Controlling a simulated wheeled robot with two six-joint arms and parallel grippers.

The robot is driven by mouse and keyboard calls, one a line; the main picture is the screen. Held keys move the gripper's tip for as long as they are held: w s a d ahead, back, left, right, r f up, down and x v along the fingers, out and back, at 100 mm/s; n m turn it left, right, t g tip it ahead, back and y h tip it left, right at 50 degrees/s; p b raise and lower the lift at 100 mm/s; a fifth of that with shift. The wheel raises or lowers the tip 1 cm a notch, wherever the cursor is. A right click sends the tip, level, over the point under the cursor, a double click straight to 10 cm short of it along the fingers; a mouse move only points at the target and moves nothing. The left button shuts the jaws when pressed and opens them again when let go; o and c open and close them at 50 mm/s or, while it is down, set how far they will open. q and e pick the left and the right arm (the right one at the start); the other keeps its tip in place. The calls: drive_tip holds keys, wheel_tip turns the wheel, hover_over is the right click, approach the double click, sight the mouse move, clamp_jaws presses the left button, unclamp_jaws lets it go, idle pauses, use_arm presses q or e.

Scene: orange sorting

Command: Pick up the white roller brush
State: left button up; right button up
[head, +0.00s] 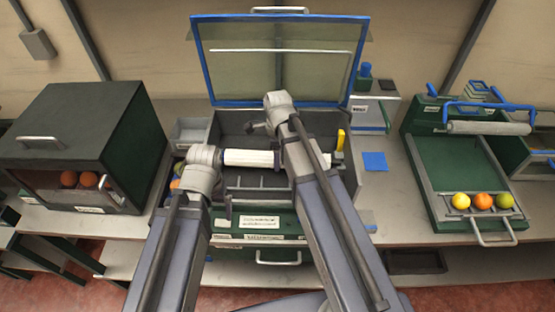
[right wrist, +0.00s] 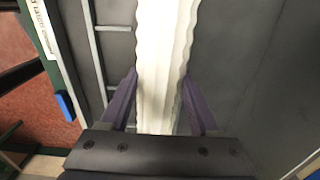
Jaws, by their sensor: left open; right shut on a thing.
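The white roller brush (head: 249,158) lies across the open grey case (head: 330,185) in the head view, running between my two arms. In the right wrist view the ridged white roller (right wrist: 160,45) runs between the purple fingers of my right gripper (right wrist: 160,80), which is shut on it. My left gripper (head: 203,157) is by the roller's left end at the case's left side. It is open, though its fingers are hard to make out.
The case's blue-edged lid (head: 200,60) stands open behind. A yellow-handled tool (head: 340,140) is at the case's right. A dark cabinet (head: 70,120) with oranges stands left. A green tray (head: 450,165) with fruit and another blue-handled roller (head: 488,128) is right.

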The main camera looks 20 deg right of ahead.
drive_tip(key=shift+c, duration=1.4)
use_arm(q)
drive_tip(key=shift+r, duration=0.1)
use_arm(e)
drive_tip(key=shift+r, duration=0.15)
use_arm(q)
wheel_tip(320, 180, up, 10)
drive_tip(key=p, duration=1)
use_arm(e)
wheel_tip(320, 180, up, 10)
drive_tip(key=shift+f, duration=0.1)
